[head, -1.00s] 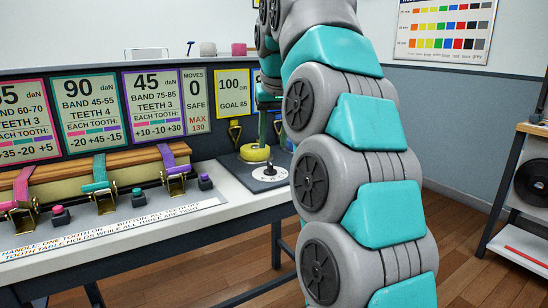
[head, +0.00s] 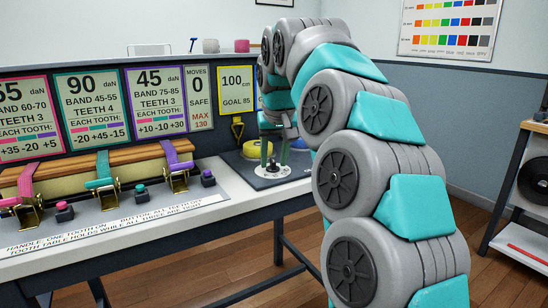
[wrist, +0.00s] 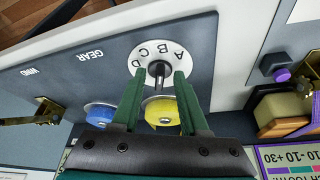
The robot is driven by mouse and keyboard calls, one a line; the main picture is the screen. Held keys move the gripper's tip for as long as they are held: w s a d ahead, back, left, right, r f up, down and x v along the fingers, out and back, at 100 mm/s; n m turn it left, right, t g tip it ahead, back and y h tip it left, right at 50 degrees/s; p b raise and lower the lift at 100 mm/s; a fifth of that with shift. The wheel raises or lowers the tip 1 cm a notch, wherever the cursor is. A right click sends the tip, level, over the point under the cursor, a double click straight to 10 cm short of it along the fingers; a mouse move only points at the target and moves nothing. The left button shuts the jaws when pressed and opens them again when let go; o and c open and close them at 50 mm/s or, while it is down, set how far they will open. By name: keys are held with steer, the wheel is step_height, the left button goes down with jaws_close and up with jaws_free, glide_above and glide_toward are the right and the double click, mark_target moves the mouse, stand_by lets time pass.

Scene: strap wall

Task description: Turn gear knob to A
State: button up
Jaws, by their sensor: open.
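The gear knob (wrist: 158,72) is a small dark knob on a white round dial lettered A, B, C and D, beside the word GEAR on a dark panel. In the head view the dial (head: 272,170) sits at the bench's right end. My gripper (wrist: 161,82) has two green fingers, open, one on each side of the knob. I cannot tell whether they touch it. In the head view my gripper (head: 275,158) is above the dial and partly covers it. I cannot tell which letter the knob points to.
A yellow disc (wrist: 160,113) and a blue disc (wrist: 101,114) stand close beyond the dial. Several strap buckles and buttons, including a purple-topped button (head: 208,178), line the bench to the left. Sign boards (head: 158,103) stand behind. Floor is clear in front.

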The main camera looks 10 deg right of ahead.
jaws_close()
steer(key=shift+m+b, duration=0.3)
stand_by(0.5)
steer(key=shift+w+a+f+m+h+b, duration=0.15)
steer(key=shift+m+h+b, duration=0.45)
steer(key=shift+m, duration=0.4)
steer(key=shift+a+m+h+b, duration=0.15)
steer(key=shift+m+h+b, duration=0.2)
steer(key=shift+m, duration=0.75)
steer(key=shift+a+r+m+g+h, duration=0.1)
steer(key=shift+m+g+h, duration=0.15)
steer(key=shift+m, duration=0.5)
steer(key=shift+a+r+m+g+h, duration=0.1)
steer(key=shift+m+g+h, duration=0.15)
steer(key=shift+m, duration=0.5)
